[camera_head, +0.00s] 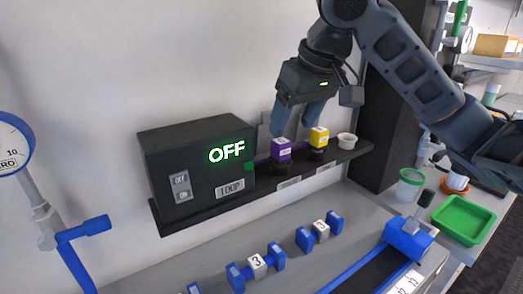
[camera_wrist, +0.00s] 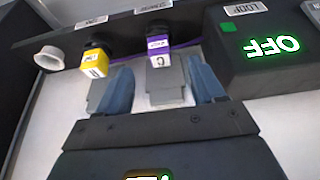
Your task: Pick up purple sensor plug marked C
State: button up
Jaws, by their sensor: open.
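The purple sensor plug (camera_head: 281,151) stands upright on a dark round base on the black shelf. Its label reads C in the wrist view (camera_wrist: 158,50), where it appears upside down. The yellow plug (camera_head: 318,137) stands to its right, and shows to its left in the wrist view (camera_wrist: 95,62). My gripper (camera_head: 293,126) is open and empty, pointing down just above and behind the purple plug. In the wrist view the purple plug is beyond and roughly between the blue fingertips (camera_wrist: 163,72). I cannot tell whether either finger touches a plug.
A black control box (camera_head: 200,165) showing OFF stands left of the plugs on the shelf (camera_head: 220,213). A white cup (camera_head: 346,141) sits at the shelf's right end.

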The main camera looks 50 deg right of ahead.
aim_at(281, 141)
jog(key=shift+w+d+f, duration=0.1)
jog(key=shift+w+f, duration=0.3)
jog(key=shift+w, duration=0.15)
jog(key=shift+x, duration=3.45)
jog(key=shift+d, duration=0.1)
jog(key=shift+c, duration=0.5)
jog(key=c, duration=1)
jog(key=shift+c, duration=0.5)
jog(key=shift+r, duration=0.2)
